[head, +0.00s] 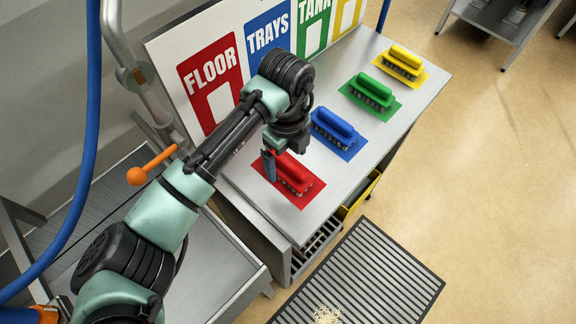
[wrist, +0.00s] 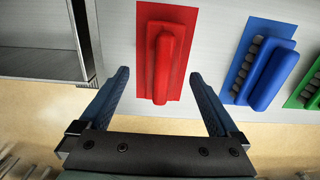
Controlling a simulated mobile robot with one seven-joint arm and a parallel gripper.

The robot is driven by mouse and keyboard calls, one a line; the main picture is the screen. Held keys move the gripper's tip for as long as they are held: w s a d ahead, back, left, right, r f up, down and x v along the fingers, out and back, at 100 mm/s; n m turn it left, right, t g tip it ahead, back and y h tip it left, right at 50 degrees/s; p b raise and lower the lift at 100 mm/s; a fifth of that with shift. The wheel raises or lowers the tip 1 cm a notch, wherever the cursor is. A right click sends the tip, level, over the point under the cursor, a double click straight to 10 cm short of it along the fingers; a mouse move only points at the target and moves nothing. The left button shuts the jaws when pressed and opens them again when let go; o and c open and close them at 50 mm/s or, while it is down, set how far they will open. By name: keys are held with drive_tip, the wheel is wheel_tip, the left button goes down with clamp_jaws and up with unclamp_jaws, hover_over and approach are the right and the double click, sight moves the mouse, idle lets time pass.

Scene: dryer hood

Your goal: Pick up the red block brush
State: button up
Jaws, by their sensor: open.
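The red block brush (head: 293,174) lies on a red mat (head: 309,200) on the steel bench, nearest me in the row of brushes. It also shows in the wrist view (wrist: 163,62), its long handle running up and down the picture. My gripper (head: 270,167) is above the left end of the red brush and partly hides it. In the wrist view my gripper (wrist: 160,88) is open, with one blue finger on each side of the brush's near end. Nothing is between the fingers that I can see being held.
The blue brush (head: 335,127), green brush (head: 371,91) and yellow brush (head: 405,58) lie along the bench on matching mats. A sign board (head: 209,79) stands behind them. An orange-knobbed lever (head: 138,176) is left of my arm. A dark floor grate (head: 365,280) lies in front.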

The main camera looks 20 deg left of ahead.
sight(288, 162)
drive_tip(key=f, duration=0.4)
drive_tip(key=shift+w+f+p, duration=0.15)
drive_tip(key=shift+w+p, duration=0.05)
drive_tip(key=shift+p, duration=0.15)
drive_tip(key=c, duration=1.5)
